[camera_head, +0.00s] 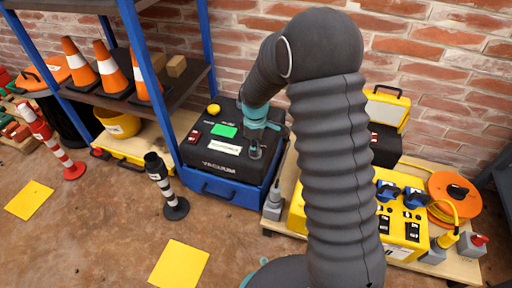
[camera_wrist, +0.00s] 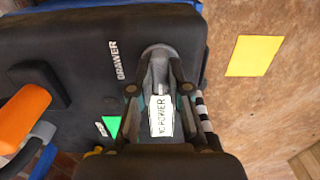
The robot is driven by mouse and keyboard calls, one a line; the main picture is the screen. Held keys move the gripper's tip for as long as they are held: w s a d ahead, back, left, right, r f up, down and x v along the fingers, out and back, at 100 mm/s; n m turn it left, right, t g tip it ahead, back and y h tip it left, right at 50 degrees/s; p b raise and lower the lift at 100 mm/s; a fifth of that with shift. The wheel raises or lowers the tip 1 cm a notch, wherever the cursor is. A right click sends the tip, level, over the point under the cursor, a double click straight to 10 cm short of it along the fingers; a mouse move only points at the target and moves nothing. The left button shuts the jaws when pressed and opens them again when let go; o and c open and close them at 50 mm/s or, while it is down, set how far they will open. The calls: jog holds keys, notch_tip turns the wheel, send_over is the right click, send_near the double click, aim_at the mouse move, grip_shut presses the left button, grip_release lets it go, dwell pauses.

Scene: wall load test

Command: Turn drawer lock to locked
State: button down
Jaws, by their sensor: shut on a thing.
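A black unit (camera_head: 190,153) with a blue drawer (camera_head: 235,192) under it stands at the foot of the shelf. In the wrist view, the word DRAWER is printed on the black surface (camera_wrist: 75,65), beside a grey rounded lock piece (camera_wrist: 158,50). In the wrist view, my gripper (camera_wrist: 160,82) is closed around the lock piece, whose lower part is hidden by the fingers. I cannot read whether the lock is turned to locked.
A white NO POWER label (camera_wrist: 161,116) shows between my fingers. A yellow button (camera_head: 213,109) and green plate (camera_head: 225,130) are on the unit. A striped post (camera_head: 160,175) stands in front left; a yellow power box (camera_head: 400,225) is at right. The floor in front is mostly clear.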

jog(key=shift+a, duration=0.1)
jog(key=c, duration=1.1)
grip_release()
jog(key=shift+r, duration=0.25)
notch_tip(320, 180, up, 12)
jog(key=shift+f, duration=0.25)
jog(key=shift+m, duration=0.3)
